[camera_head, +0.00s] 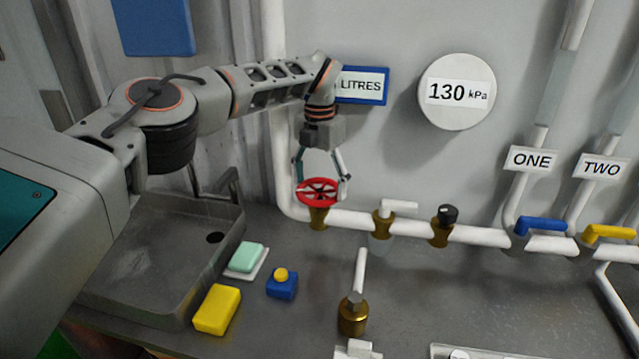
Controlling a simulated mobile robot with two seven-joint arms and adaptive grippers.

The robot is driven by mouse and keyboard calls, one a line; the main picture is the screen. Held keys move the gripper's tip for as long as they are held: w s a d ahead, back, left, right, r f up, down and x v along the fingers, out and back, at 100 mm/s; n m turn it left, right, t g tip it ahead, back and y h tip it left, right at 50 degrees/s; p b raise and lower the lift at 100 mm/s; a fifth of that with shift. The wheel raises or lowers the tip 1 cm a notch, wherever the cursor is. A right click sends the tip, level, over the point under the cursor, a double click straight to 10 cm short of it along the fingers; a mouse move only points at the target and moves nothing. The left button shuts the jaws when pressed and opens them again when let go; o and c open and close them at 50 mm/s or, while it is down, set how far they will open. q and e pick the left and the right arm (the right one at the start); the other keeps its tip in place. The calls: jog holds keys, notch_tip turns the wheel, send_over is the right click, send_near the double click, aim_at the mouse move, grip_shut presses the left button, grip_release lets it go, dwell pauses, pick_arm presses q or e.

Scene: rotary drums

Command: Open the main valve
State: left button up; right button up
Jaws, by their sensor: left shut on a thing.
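The main valve appears to be the red spoked handwheel (318,192) on a brass body at the left end of the white horizontal pipe. My left gripper (322,185) points down over it from above, with its fingers on either side of the red wheel. It is shut on the wheel. The far contact of the fingers is partly hidden. My right gripper is not in view.
A white-handled valve (398,207), a black-knobbed valve (447,214), a blue handle (540,224) and a yellow handle (608,233) follow along the pipe. A round 130 kPa gauge (457,118) hangs above. A sink (165,290), yellow sponge (217,309) and soap (246,256) lie left.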

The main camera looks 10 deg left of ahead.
pick_arm(q)
jog(key=o, duration=1.1)
